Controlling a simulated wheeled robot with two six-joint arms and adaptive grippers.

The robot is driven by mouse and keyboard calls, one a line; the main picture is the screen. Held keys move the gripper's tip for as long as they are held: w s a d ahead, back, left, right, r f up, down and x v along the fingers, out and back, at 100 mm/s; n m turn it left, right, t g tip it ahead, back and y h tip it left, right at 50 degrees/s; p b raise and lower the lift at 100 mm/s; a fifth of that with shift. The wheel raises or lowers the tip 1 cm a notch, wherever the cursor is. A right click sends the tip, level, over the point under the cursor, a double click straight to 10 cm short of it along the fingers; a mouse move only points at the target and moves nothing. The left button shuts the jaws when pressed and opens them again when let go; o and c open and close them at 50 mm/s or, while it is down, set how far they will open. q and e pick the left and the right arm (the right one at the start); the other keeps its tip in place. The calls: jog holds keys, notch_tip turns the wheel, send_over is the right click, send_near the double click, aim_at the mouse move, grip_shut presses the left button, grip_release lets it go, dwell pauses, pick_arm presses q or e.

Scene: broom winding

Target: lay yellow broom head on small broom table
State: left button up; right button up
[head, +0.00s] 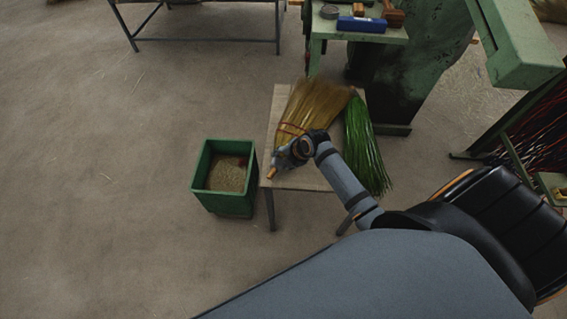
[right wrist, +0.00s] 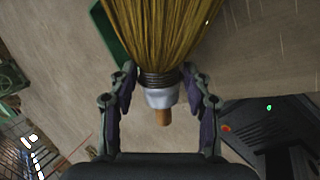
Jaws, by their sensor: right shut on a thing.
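The yellow broom head (head: 312,104) is over the small broom table (head: 271,139), its bristles fanned toward the back. My right gripper (head: 284,156) is shut on its bound neck, near the table's front left corner. In the right wrist view, the yellow broom head (right wrist: 164,30) runs up from between the two fingers of my right gripper (right wrist: 158,85), with a wooden stub pointing back at the palm. I cannot tell from the head view whether the bristles touch the tabletop. My left gripper is not in view.
A green broom head (head: 363,145) lies along the small table's right side, its bristles hanging past the front edge. A green bin (head: 205,165) with straw stands left of the table. A green machine (head: 400,85) with a tool shelf stands behind. Floor at left is clear.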

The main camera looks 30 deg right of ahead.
notch_tip(320, 180, down, 2)
jog(key=shift+f, duration=0.15)
jog(key=shift+f, duration=0.2)
jog(key=o, duration=1.4)
jog(key=shift+s, duration=0.1)
